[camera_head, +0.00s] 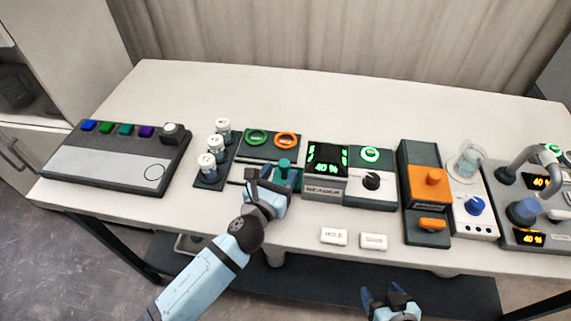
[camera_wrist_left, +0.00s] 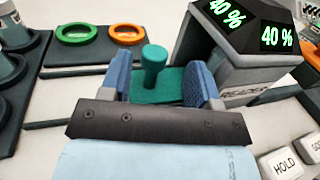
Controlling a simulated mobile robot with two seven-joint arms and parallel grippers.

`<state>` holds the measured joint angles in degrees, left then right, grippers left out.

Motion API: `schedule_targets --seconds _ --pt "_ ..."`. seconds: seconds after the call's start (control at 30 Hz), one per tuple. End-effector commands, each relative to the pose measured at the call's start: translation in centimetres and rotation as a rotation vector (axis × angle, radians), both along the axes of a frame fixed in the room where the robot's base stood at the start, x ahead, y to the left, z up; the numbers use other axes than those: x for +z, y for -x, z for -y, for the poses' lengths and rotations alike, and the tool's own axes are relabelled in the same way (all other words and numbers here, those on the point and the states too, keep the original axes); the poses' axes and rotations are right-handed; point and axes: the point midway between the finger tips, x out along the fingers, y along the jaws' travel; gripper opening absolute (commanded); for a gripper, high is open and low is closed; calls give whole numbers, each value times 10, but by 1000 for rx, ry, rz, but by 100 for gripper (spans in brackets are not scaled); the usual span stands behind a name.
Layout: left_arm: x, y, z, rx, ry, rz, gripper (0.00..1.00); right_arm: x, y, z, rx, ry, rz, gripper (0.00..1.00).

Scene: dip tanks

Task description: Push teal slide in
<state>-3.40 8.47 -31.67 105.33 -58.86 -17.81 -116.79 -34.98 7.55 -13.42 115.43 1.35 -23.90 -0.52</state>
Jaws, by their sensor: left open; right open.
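The teal slide (camera_head: 284,169) is a flat teal plate with an upright round knob, in front of the dark panel with the green and orange rings. It also shows in the left wrist view (camera_wrist_left: 155,75), beside the reader. My left gripper (camera_head: 268,186) is open, with its blue fingers (camera_wrist_left: 163,88) on either side of the slide's plate. The knob stands just beyond the fingertips; I cannot tell whether the fingers touch the plate. The reader (camera_head: 326,172) shows 40 %. My right gripper (camera_head: 388,298) is open and empty, low in front of the table.
Several capped vials stand in a rack (camera_head: 204,183) left of the slide. The reader's wall (camera_wrist_left: 222,78) is close on the right. White HOLD (camera_head: 333,236) and second (camera_head: 373,241) labels lie on the front of the table. Tabletop behind the devices is clear.

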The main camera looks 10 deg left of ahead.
Motion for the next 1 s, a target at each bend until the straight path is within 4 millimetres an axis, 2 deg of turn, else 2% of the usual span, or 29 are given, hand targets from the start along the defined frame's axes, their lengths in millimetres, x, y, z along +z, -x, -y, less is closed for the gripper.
schedule_targets --seconds 0.03,0.2,0.4,0.6,1.0 --pt "-2 13 -4 -1 -2 -3 56 -2 0 0 -1 -1 -1 65" --pt "-2 51 -15 -2 0 -3 56 -5 0 0 -2 -2 -4 65" --pt "-2 81 -24 -2 -1 -2 56 -7 -1 0 -4 -6 -5 65" --pt "0 93 -27 -1 0 0 56 -5 -2 -1 -5 -9 -3 65" --pt "0 93 -27 -1 0 0 56 -6 -2 -1 -5 -8 -7 65"
